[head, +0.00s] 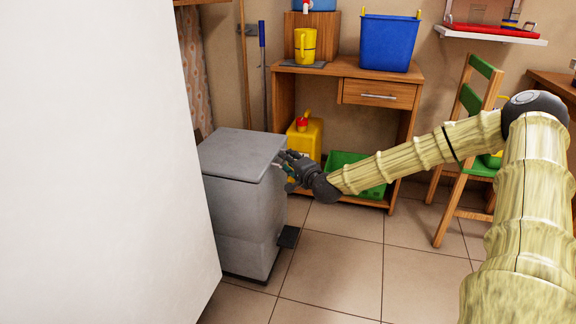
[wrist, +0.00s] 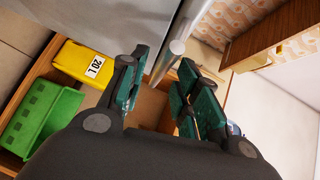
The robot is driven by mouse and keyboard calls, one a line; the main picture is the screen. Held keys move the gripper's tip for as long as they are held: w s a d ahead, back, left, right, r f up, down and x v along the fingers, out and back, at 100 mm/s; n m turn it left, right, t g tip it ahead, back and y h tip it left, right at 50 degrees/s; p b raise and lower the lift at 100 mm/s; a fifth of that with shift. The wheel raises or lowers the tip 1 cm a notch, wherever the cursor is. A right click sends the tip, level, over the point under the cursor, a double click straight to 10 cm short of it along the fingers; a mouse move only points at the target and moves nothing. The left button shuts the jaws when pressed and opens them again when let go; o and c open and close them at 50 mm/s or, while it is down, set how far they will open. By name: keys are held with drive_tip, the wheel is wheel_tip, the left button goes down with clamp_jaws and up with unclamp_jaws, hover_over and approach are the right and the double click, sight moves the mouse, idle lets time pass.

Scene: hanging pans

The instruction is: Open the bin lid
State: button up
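The grey bin (head: 240,215) stands on the floor beside the white panel. Its flat grey lid (head: 243,152) lies closed on top. A dark pedal (head: 288,237) juts out at the bin's base. My gripper (head: 284,165) is at the right edge of the lid, close to the rim; the head view does not show clearly whether they touch. In the wrist view my gripper (wrist: 160,85) has its two green-padded fingers apart. A pale grey edge (wrist: 170,58), seemingly the lid's rim, reaches down toward the gap between them. Nothing is visibly gripped.
A wooden desk (head: 345,68) behind holds a blue bucket (head: 388,42) and a yellow jug (head: 305,46). A yellow canister (head: 304,140) and a green crate (head: 345,172) sit below it. A tall white panel (head: 95,160) blocks the left. The tiled floor in front is clear.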

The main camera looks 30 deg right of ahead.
drive_tip(key=shift+w+f, duration=0.1)
drive_tip(key=shift+w, duration=0.5)
clamp_jaws()
